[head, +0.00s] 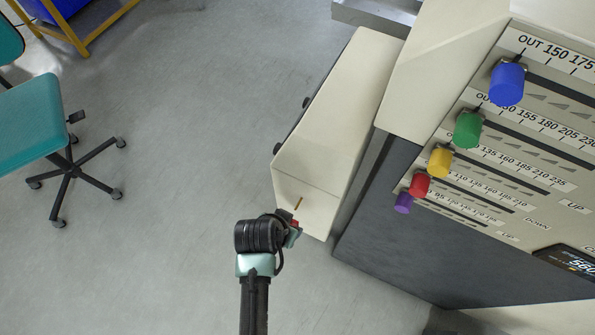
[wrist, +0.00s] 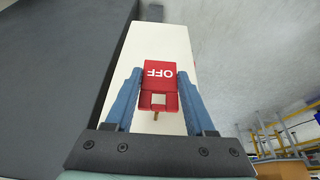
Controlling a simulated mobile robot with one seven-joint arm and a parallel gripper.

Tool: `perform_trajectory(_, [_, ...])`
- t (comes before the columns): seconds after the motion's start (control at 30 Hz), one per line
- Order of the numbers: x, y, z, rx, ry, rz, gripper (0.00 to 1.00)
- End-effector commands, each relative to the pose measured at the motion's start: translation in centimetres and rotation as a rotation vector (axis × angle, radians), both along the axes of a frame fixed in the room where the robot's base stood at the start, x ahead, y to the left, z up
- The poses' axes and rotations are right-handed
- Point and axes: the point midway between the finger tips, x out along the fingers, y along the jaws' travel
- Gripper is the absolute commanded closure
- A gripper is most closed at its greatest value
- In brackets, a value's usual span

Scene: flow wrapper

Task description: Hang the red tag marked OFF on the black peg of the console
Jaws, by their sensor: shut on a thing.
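The red tag (wrist: 160,73) fills the middle of the wrist view, its white OFF upside down and a square opening at its lower end. My gripper (wrist: 159,80) is shut on the tag, one blue finger along each side. A thin brass pin (wrist: 156,116) shows just below the opening; I cannot tell whether it passes through it. In the head view my gripper (head: 292,222) is at the near end of the cream console (head: 335,110), beside the brass pin (head: 299,203); only a sliver of red shows. Two black pegs, an upper one (head: 306,102) and a lower one (head: 277,148), stick out of the console's left side.
A machine panel with coloured knobs, such as the blue knob (head: 507,84) and green knob (head: 468,129), stands to the right. A teal chair (head: 30,120) is at the left. The grey floor (head: 190,130) between chair and console is clear.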

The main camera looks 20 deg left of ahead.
Motion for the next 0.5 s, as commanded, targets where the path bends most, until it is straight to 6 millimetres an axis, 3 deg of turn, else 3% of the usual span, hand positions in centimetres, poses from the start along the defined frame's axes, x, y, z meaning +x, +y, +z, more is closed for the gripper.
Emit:
perform_trajectory(0.37, [4.5,-0.2,0.0,0.000,-0.002,-0.002,0.97])
perform_trajectory(0.5, [5.2,-0.2,0.0,0.000,0.001,0.000,0.97])
